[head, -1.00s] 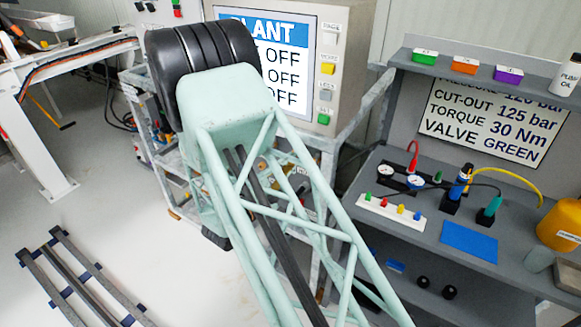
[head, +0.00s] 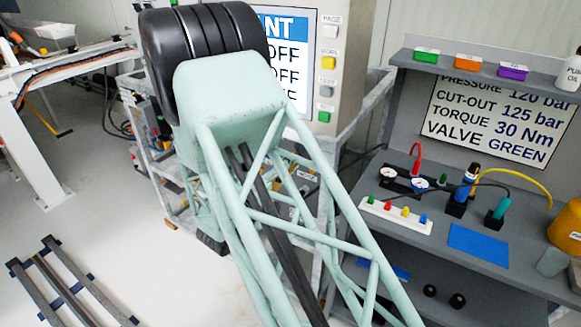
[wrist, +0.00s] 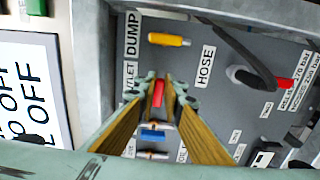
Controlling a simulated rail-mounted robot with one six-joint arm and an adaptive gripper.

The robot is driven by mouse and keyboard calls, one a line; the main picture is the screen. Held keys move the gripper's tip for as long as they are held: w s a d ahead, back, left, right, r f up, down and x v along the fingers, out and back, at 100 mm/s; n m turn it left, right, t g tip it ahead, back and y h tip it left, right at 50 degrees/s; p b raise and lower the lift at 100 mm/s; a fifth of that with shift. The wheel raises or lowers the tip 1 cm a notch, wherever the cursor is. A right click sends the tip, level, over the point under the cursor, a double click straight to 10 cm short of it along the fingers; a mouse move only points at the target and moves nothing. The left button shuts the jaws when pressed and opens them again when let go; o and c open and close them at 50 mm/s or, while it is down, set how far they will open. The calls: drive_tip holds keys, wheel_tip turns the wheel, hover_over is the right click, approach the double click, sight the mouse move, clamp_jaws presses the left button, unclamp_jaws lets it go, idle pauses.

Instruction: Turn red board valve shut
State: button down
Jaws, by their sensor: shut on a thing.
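The red valve handle (wrist: 158,93) is in the middle of the wrist view on a grey board (wrist: 225,75). It stands between the fingertips of my gripper (wrist: 161,88), which is shut on it. The handle points roughly up and down in the picture. The fingers have brown inner faces and hide part of the board beside the handle. In the head view my pale green arm hides the gripper and the red valve.
On the board, a yellow handle (wrist: 168,40) sits above the red one and a blue handle (wrist: 152,135) below. A dark hose (wrist: 245,50) and a red fitting (wrist: 285,83) are at right. In the head view, a grey bench (head: 465,215) stands at right.

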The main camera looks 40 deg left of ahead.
idle(0.3)
drive_tip(key=c, duration=2.7)
unclamp_jaws()
drive_tip(key=shift+c, duration=0.2)
drive_tip(key=shift+s, duration=0.1)
drive_tip(key=s+d, duration=0.1)
drive_tip(key=s, duration=1)
drive_tip(key=shift+s, duration=0.35)
drive_tip(key=shift+d, duration=0.15)
